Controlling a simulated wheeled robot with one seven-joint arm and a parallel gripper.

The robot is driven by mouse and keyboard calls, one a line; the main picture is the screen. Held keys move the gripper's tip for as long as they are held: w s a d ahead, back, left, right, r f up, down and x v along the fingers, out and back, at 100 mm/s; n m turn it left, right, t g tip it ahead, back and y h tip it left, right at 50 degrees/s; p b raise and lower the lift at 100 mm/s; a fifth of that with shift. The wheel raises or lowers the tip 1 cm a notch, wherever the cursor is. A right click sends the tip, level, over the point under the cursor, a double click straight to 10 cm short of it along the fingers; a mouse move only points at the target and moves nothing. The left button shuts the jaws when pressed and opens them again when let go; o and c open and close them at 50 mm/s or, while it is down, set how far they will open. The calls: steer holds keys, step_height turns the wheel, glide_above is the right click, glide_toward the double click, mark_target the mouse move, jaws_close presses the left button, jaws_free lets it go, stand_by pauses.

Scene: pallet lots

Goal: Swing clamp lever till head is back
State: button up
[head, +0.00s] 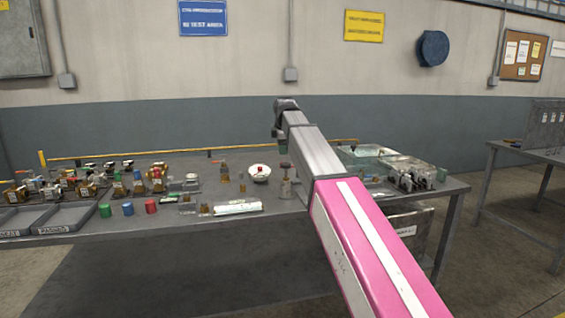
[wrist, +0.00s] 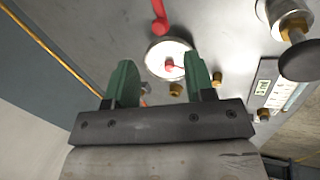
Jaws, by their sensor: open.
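My gripper (wrist: 159,62) is open and empty in the wrist view, its two green fingers apart. A white round dish (wrist: 156,52) with a small red part (wrist: 170,67) lies beyond and between the fingertips. A red lever-like piece (wrist: 158,14) shows above the dish at the top edge. I cannot tell whether it is the clamp lever, and no clamp head is clearly seen.
The grey table (head: 150,236) holds several small fittings at left, grey trays (head: 62,222), and red, blue and green cylinders. A metal block fixture (head: 412,173) stands at right. A dark knobbed post (wrist: 300,60) is near the right finger side.

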steer(key=x, duration=0.8)
steer(key=shift+f, duration=0.1)
jaws_close()
